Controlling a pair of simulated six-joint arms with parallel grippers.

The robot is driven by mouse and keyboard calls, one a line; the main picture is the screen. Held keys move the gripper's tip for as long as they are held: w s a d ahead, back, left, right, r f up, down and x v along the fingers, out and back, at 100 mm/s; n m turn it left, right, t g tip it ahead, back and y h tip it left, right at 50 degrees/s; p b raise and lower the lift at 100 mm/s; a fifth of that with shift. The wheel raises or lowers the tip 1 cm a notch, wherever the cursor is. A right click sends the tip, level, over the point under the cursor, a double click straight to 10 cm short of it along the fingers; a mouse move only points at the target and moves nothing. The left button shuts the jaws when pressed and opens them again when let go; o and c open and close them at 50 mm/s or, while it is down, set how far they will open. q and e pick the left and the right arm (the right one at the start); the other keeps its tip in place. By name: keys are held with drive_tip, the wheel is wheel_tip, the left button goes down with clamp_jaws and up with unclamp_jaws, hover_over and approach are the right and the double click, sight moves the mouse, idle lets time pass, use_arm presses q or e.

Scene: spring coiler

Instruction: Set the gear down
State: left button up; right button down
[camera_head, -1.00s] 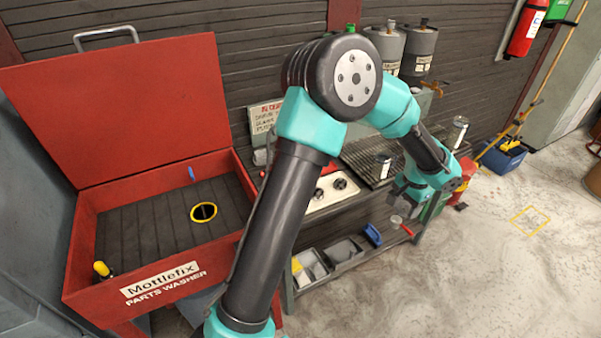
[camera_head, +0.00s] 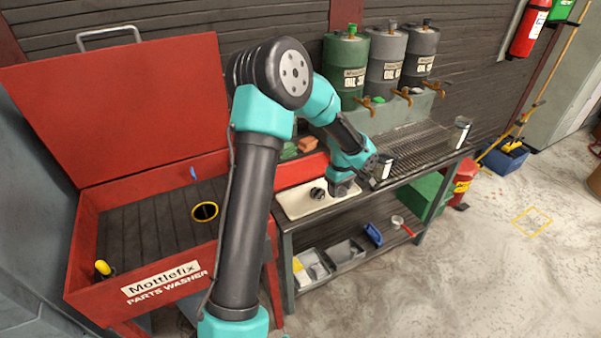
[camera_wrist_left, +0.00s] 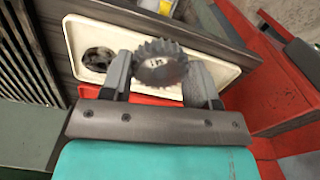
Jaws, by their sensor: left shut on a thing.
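In the head view my left gripper (camera_head: 344,188) is at the right part of a white tray (camera_head: 292,207) on the bench; the gear is not clear there. The wrist view shows the white tray (camera_wrist_left: 225,72) behind the gear; whether the gear touches it I cannot tell. My right gripper is out of view.
A red parts washer (camera_head: 150,240) with its lid up stands left. Oil drums (camera_head: 385,60) stand behind. Bins (camera_head: 312,266) are on the shelf below.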

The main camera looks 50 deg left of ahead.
use_arm(q)
drive_tip(key=s+a+n, duration=0.2)
drive_tip(key=a+n, duration=0.1)
drive_tip(key=s+a+f+n, duration=0.1)
drive_tip(key=a+n, duration=0.3)
drive_tip(key=s+a+f+n, duration=0.1)
drive_tip(key=s+a+n, duration=0.1)
drive_tip(key=a+n, duration=0.1)
drive_tip(key=shift+s+a+f+n, duration=0.1)
drive_tip(key=shift+s+a+n, duration=0.2)
drive_tip(key=shift+s+n, duration=0.1)
drive_tip(key=shift+s+a+f+n, duration=0.1)
drive_tip(key=shift+s+a+n, duration=0.15)
drive_tip(key=shift+a+n, duration=0.2)
hover_over(300, 171)
drive_tip(key=shift+d+f, duration=0.15)
drive_tip(key=shift+f, duration=0.6)
drive_tip(key=shift+f, duration=1.75)
drive_tip(key=shift+f, duration=0.15)
drive_tip(key=o, duration=1.1)
